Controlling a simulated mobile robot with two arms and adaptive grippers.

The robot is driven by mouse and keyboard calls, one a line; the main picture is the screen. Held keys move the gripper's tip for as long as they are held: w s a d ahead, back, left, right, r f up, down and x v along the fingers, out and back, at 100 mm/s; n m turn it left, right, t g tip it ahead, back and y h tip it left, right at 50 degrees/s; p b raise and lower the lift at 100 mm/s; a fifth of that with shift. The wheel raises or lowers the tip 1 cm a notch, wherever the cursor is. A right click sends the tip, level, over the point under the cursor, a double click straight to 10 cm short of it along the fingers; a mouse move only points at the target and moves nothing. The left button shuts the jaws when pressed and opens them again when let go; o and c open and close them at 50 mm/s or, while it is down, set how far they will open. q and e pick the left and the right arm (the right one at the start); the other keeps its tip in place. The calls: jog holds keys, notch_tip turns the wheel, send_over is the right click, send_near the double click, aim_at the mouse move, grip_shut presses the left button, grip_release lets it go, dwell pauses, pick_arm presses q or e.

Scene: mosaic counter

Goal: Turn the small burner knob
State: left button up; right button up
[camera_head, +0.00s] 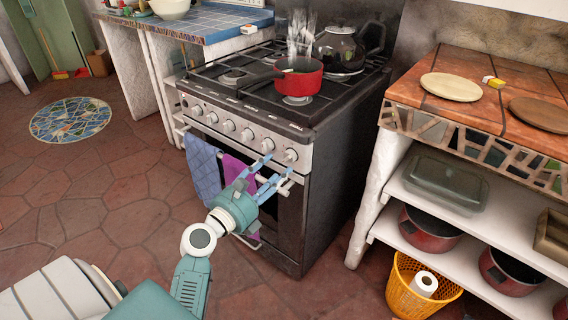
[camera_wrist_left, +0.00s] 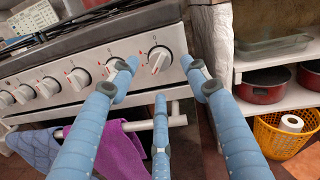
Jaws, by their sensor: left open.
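The stove (camera_head: 275,215) has a silver front panel with a row of several round, light-coloured knobs; its rightmost knob (camera_head: 290,155) also shows in the left wrist view (camera_wrist_left: 158,61). No readable label tells which knob is for the small burner. My left gripper (camera_head: 276,166) is open and empty in front of the panel's right end. In the left wrist view, the left gripper (camera_wrist_left: 160,72) has its two upper fingertips left and right of the rightmost knob, with the third finger below. Contact with the knob cannot be made out. My right gripper is not in view.
A red pot (camera_head: 300,82) steams on the stove, with a dark kettle (camera_head: 340,48) behind. A blue towel (camera_head: 204,170) and a purple towel (camera_head: 233,172) hang from the oven bar. A tiled counter (camera_head: 460,62) stands right, above a yellow basket (camera_head: 402,290).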

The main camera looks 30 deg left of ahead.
aim_at(289, 157)
pick_arm(q)
jog(key=w, duration=0.5)
jog(key=shift+w, duration=0.1)
jog(key=shift+f, duration=0.1)
jog(key=c, duration=1.1)
